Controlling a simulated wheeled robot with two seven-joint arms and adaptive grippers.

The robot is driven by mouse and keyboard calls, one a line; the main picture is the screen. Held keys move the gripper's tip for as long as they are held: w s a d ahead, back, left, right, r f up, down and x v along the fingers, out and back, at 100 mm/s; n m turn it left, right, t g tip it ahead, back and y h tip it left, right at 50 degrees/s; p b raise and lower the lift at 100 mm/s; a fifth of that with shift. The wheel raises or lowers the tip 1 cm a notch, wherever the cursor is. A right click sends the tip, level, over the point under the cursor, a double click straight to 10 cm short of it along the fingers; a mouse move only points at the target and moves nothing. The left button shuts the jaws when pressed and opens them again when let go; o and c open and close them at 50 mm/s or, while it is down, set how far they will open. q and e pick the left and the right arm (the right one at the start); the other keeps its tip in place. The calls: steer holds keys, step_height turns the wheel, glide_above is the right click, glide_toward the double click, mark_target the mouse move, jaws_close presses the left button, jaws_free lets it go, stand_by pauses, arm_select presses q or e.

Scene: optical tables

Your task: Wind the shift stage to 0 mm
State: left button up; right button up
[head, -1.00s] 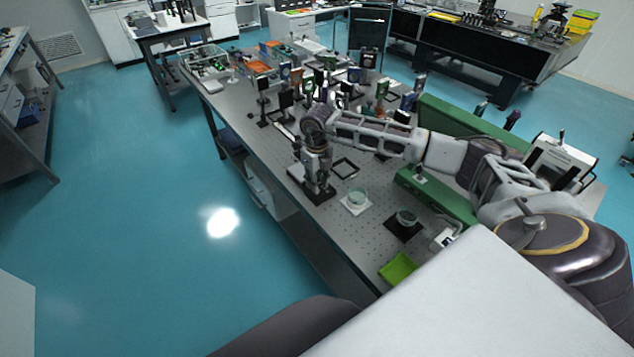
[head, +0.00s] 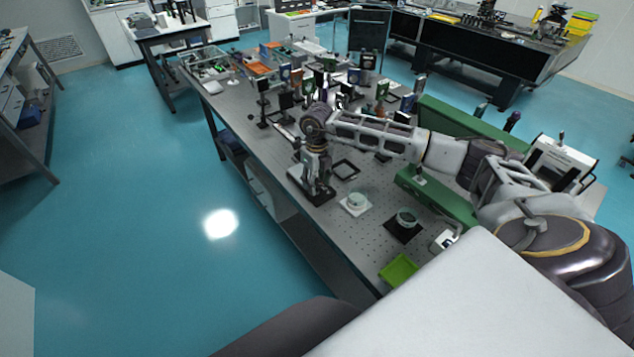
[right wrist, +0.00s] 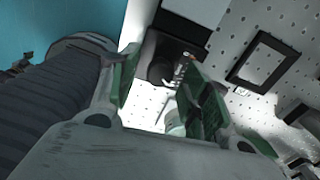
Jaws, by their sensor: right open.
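The shift stage (head: 322,197), on a flat dark base, stands near the long front edge of the perforated optical table (head: 272,150). My right gripper (head: 316,172) points down over it and hides much of it. In the right wrist view the two green-padded fingers (right wrist: 158,75) are spread apart. A dark block with a round dark knob (right wrist: 160,70) and light marks beside it shows between and beyond the fingertips. I cannot tell whether a finger touches it, and the scale reading is too small to make out. My left gripper is not in view.
Close by on the table are a square black frame (head: 345,169), a white-based dish (head: 356,203), a black-based dish (head: 405,222) and a green tray (head: 398,270). Several optics posts crowd the far side. A long green box (head: 440,196) lies under my right arm.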

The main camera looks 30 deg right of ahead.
mark_target(317, 184)
step_height(317, 184, up, 11)
steer(key=shift+r, duration=0.2)
stand_by(0.4)
stand_by(0.7)
